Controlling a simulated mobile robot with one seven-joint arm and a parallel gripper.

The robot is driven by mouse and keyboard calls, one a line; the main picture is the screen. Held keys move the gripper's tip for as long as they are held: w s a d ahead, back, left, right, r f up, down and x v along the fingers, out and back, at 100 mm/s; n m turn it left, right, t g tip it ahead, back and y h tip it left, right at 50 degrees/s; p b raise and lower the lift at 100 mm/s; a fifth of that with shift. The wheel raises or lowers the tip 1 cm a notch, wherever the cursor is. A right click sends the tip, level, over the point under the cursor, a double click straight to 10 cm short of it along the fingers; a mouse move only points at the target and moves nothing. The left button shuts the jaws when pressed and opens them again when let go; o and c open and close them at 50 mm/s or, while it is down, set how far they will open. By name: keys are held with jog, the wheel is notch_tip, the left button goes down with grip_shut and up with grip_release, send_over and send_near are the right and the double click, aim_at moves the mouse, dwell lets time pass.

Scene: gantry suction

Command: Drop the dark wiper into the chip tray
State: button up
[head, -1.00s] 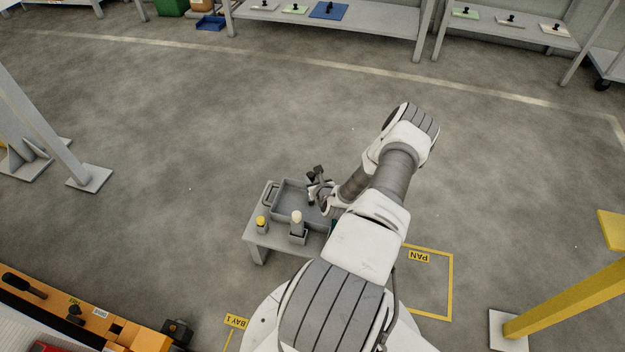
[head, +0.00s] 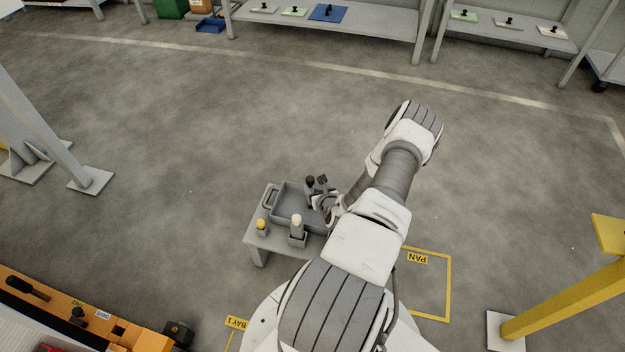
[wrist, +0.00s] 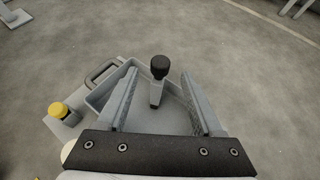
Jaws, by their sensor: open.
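The dark wiper, with a black round cap and a grey stem, appears in the wrist view (wrist: 159,68) between my fingers, clear of both. In the head view the dark wiper (head: 310,182) stands out over the right part of the grey chip tray (head: 284,208). The wrist view shows its stem over the tray floor, slightly tilted; I cannot tell whether its foot rests on the floor. My gripper (wrist: 160,100) is open, its fingers spread wide over the tray. In the head view my gripper (head: 323,192) is partly hidden by my wrist.
The tray sits on a small grey table (head: 255,243). A yellow-capped bottle (head: 262,227) and a white-topped container (head: 297,229) stand at its near side. An orange bench (head: 90,322) is at lower left. Shelves (head: 330,28) line the back; the floor between is clear.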

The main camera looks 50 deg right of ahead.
jog(key=p+v, duration=0.2)
jog(key=v, duration=0.5)
jog(key=shift+s+r, duration=0.2)
jog(key=shift+s, duration=0.15)
jog(key=shift+a, duration=0.15)
